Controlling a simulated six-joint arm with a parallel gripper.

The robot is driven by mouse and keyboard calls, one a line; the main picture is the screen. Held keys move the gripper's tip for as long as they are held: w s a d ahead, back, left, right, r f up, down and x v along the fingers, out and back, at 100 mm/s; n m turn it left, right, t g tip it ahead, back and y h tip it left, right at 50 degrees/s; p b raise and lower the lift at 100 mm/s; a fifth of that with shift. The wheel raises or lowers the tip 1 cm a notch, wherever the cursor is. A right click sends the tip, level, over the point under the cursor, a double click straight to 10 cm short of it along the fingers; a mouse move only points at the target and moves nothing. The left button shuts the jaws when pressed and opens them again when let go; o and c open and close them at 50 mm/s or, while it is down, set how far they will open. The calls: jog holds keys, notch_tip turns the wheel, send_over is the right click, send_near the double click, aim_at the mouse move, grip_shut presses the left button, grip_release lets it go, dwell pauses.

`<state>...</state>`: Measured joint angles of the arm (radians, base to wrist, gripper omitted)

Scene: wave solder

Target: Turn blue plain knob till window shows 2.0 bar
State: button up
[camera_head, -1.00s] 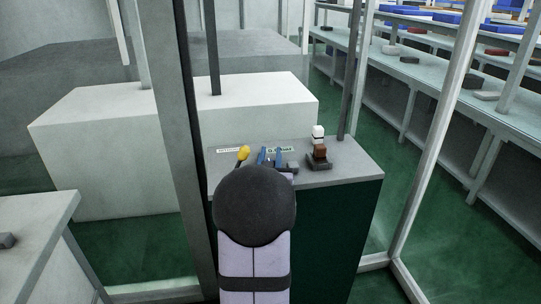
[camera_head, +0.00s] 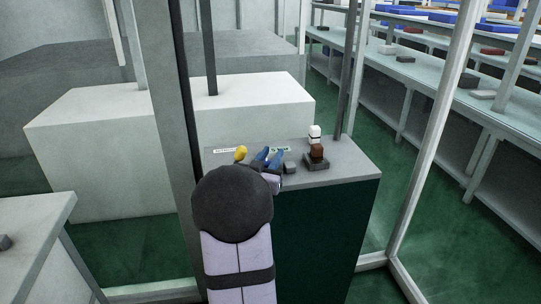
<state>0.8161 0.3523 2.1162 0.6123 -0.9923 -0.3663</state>
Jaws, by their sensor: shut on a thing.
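My gripper (camera_head: 269,158) is over the grey top of the green cabinet, with two blue upright parts at its end. It is shut on the blue plain knob, but the knob itself cannot be told apart from the blue finger parts at this size. A small pale window (camera_head: 281,149) with dark characters lies just behind the gripper, partly covered by it. Its reading is too small to make out. My own arm covers the near part of the cabinet top.
A yellow knob or lever (camera_head: 240,153) stands close left of the gripper, by a white label (camera_head: 224,150). A brown and white stacked piece on a dark base (camera_head: 316,163) stands to the right. Grey posts (camera_head: 180,120) rise beside the cabinet (camera_head: 335,230).

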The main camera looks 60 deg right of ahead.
jog(key=shift+r, duration=0.1)
jog(key=o, duration=0.8)
jog(key=shift+c, duration=0.2)
jog(key=shift+v, duration=3.65)
